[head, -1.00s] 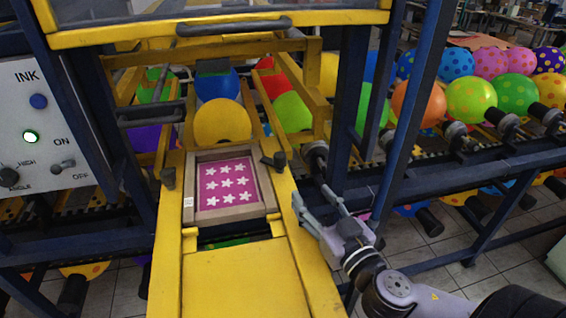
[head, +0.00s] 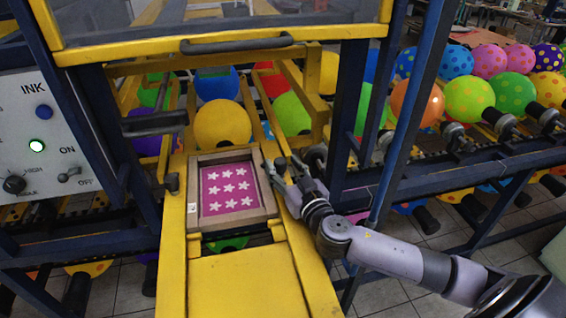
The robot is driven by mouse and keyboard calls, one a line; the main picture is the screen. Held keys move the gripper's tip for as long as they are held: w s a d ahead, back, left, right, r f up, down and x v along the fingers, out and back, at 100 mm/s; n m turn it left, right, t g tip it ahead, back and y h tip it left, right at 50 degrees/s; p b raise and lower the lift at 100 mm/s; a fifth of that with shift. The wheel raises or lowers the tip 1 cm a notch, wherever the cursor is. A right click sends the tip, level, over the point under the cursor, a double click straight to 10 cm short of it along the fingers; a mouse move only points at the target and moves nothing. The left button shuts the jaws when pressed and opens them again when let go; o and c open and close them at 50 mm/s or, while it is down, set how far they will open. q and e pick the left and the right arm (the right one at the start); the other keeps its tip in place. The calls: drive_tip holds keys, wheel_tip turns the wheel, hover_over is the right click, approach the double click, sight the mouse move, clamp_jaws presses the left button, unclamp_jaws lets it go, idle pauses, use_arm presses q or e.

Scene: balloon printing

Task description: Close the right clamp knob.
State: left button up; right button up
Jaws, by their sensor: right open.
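The printing screen (head: 205,157) is a wooden frame with a pink panel of white stars (head: 228,188), lying on the yellow machine bed. The right clamp knob (head: 281,163) is small and dark, at the frame's upper right corner, and is partly hidden by my gripper. My right gripper (head: 282,166) is open, with its fingertips at the knob, one on each side as far as I can tell. Contact cannot be made out. The left clamp knob (head: 171,182) stands at the left of the frame. My left gripper is out of view.
A yellow balloon (head: 222,124) sits just behind the screen. Dark blue posts (head: 412,95) and rails stand right of the bed, near my right arm.

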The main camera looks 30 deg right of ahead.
drive_tip(key=shift+w, duration=0.5)
drive_tip(key=shift+c, duration=0.5)
clamp_jaws()
